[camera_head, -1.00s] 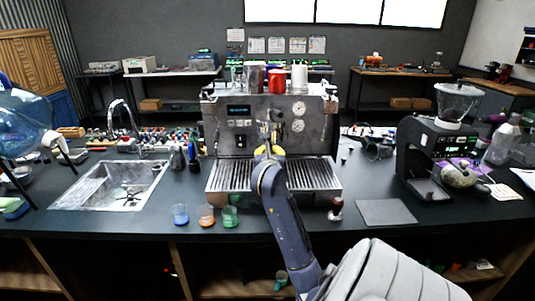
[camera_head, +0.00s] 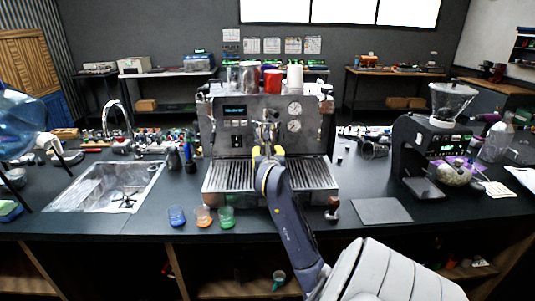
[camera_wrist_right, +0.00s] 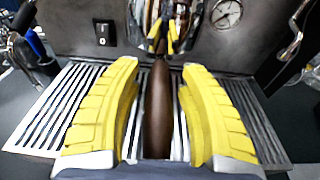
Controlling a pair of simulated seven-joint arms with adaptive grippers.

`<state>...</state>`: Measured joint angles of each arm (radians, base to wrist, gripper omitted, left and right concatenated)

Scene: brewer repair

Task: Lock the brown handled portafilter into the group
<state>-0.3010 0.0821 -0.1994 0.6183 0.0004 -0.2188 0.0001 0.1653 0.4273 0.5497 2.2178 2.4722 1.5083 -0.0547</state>
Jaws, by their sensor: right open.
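The espresso machine (camera_head: 228,145) stands on the counter in the middle of the head view, with its group (camera_head: 265,130) at the front centre. The portafilter's brown handle (camera_wrist_right: 158,110) points toward me in the right wrist view, below the shiny group area (camera_wrist_right: 160,25). My right gripper (camera_wrist_right: 160,95) is open, with its yellow fingers on both sides of the handle and visible gaps between. In the head view my right gripper (camera_head: 267,155) is in front of the group and hides the handle. The portafilter's seating in the group cannot be told. My left gripper is not in view.
The slatted drip tray (camera_head: 225,178) lies below the gripper. A blue cup (camera_head: 177,216), an orange cup (camera_head: 203,216) and a green cup (camera_head: 226,217) stand front left. A brown-handled tool (camera_head: 332,208) stands front right, beside a dark mat (camera_head: 382,211) and the grinder (camera_head: 425,150).

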